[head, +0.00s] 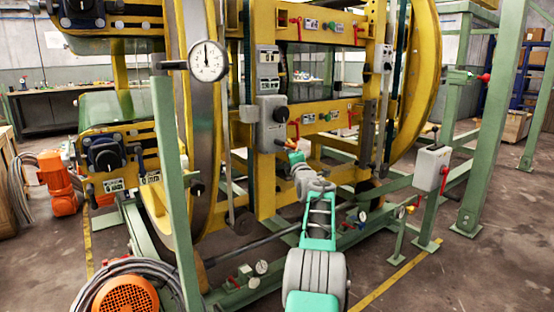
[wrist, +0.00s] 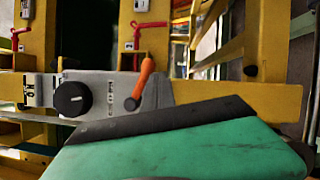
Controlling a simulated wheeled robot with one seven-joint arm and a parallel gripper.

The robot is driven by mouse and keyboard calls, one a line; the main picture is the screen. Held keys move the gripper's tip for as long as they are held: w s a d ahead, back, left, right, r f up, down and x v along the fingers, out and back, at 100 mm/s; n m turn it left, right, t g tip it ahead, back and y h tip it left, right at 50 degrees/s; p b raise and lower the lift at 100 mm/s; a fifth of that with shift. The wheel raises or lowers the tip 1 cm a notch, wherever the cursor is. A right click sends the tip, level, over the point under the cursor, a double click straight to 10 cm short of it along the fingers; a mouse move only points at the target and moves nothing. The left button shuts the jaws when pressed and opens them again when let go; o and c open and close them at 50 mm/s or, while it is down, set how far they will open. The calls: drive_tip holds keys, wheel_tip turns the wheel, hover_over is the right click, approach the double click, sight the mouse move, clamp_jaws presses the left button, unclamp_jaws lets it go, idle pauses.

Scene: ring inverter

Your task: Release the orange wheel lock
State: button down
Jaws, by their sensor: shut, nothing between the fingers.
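The orange wheel lock is a short orange lever (wrist: 143,80) on a grey control panel (wrist: 105,92), beside a black round knob (wrist: 72,98), in the wrist view. In the wrist view my gripper (wrist: 165,120) shows as a green body with a dark front edge just below the lever. It is shut and empty. I cannot tell whether it touches the lever.
Red levers (wrist: 134,32) stand on the yellow frame (wrist: 155,12) near the panel. The large yellow ring (head: 425,50) and green posts (head: 170,180) flank my arm. A dial gauge (head: 208,61) is at left. Open floor (head: 430,285) lies at right front.

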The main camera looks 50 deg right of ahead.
drive_tip(key=shift+f, duration=0.1)
drive_tip(key=s+a+f+b, duration=0.2)
drive_tip(key=s+a+f, duration=0.2)
drive_tip(key=s+f, duration=0.3)
drive_tip(key=shift+s+a+f+b, duration=0.25)
drive_tip(key=shift+s+b, duration=0.1)
drive_tip(key=shift+b, duration=0.05)
idle(0.4)
